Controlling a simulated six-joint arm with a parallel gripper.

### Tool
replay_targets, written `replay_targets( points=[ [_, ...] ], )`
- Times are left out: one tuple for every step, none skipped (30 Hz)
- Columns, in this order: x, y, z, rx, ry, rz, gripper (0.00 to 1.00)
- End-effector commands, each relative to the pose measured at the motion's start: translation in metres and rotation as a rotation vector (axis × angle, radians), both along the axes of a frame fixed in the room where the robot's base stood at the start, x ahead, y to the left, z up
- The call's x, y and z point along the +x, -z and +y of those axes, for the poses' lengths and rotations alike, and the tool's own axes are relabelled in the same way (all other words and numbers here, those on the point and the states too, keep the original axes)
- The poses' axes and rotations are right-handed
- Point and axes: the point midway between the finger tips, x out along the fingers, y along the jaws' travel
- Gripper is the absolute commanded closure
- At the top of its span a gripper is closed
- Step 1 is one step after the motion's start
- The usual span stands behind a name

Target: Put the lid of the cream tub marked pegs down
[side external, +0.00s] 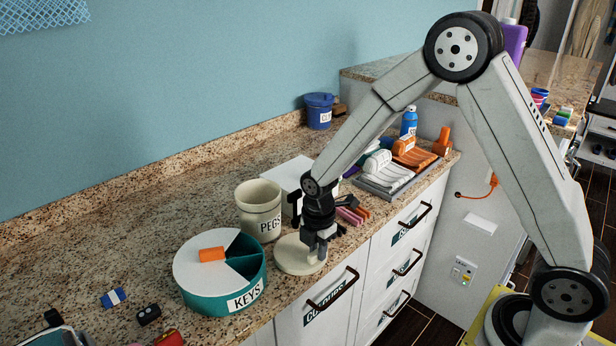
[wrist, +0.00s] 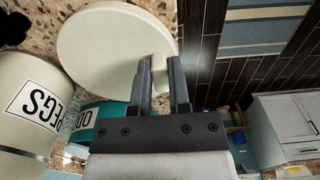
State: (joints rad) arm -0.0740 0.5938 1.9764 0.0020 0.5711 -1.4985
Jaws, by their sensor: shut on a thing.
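The cream tub marked PEGS (side external: 259,212) stands upright and open-topped on the counter. It also shows at the left of the wrist view (wrist: 25,75). Its round cream lid (side external: 292,254) is beside it, in front and slightly right, near the counter's front edge. The lid looks roughly level and low; I cannot tell whether it touches the counter. My gripper (side external: 318,255) is shut on the lid's knob (wrist: 156,68), which shows between the fingers (wrist: 160,85) in the wrist view. The fingers hide part of the knob.
A round teal KEYS box (side external: 248,294) with a white top and an orange block (side external: 212,254) stands left of the lid. A white box (side external: 285,174) is behind my wrist. A grey tray (side external: 385,190) with rolled cloths lies right. Drawers drop below the counter edge.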

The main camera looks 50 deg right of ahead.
Motion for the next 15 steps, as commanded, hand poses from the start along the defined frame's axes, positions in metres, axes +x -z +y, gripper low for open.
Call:
replay_targets(
  points=[
    [0.0002,-0.0002,0.0,0.0,0.0,-0.001,1.0],
    [0.0002,-0.0003,0.0,0.0,0.0,-0.001,1.0],
    [0.0002,-0.0003,0.0,0.0,0.0,-0.001,1.0],
    [0.0002,-0.0004,0.0,0.0,0.0,-0.001,1.0],
    [0.0002,-0.0004,0.0,0.0,0.0,-0.001,1.0],
    [0.0002,-0.0001,0.0,0.0,0.0,-0.001,1.0],
    [0.0001,0.0003,0.0,0.0,0.0,-0.001,1.0],
    [0.0001,0.0009,0.0,0.0,0.0,0.0,1.0],
    [0.0001,0.0019,0.0,0.0,0.0,0.0,1.0],
    [0.0002,0.0025,0.0,0.0,0.0,-0.001,1.0],
    [0.0002,0.0031,0.0,0.0,0.0,-0.001,1.0],
    [0.0003,0.0027,0.0,0.0,0.0,-0.001,0.65],
    [0.0003,0.0026,0.0,0.0,0.0,-0.001,0.56],
    [0.0002,0.0026,0.0,0.0,0.0,-0.001,0.46],
    [0.0002,0.0026,0.0,0.0,0.0,-0.001,0.43]
  ],
)
